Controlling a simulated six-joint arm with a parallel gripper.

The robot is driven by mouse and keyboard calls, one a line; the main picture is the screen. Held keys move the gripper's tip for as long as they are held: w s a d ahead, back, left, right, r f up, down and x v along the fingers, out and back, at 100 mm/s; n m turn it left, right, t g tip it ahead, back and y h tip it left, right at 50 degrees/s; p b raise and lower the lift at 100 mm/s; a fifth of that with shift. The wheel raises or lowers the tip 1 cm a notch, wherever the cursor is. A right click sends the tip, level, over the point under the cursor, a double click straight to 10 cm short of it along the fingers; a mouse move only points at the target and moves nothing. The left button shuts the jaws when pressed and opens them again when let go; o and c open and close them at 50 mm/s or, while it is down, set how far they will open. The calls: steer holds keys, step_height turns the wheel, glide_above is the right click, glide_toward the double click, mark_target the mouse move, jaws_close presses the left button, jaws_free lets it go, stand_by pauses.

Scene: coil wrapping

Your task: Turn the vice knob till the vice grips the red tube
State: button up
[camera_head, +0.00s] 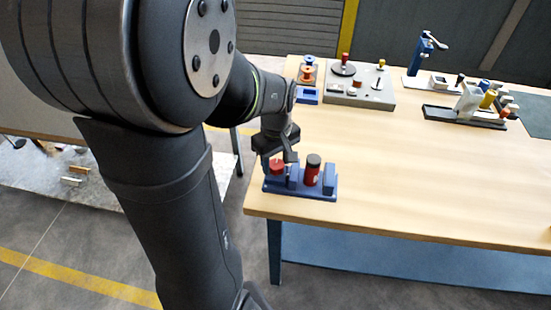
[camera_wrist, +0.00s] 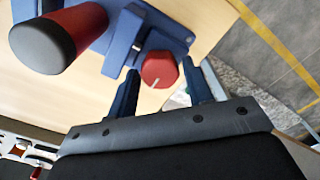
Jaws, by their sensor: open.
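A blue vice (camera_head: 305,192) stands near the front left corner of the wooden table. The red tube (camera_head: 312,174), with a dark top, stands upright between its jaws. In the wrist view the red tube (camera_wrist: 85,28) is at the upper left; I cannot tell whether both jaws touch it. The red vice knob (camera_head: 277,166) is at the vice's left end and carries a white mark in the wrist view (camera_wrist: 158,69). My gripper (camera_head: 277,160) is open, above the knob. In the wrist view its fingers (camera_wrist: 163,84) are on either side of the knob, apart from it.
A grey board (camera_head: 350,97) with knobs and spools (camera_head: 307,74) stand at the table's back left. A blue stand (camera_head: 420,62) and a black tray (camera_head: 450,113) with several parts are at the back right. The middle and front right of the table are clear.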

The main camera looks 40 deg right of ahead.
steer(key=shift+c, duration=0.5)
steer(key=c, duration=0.6)
steer(key=shift+m, duration=0.3)
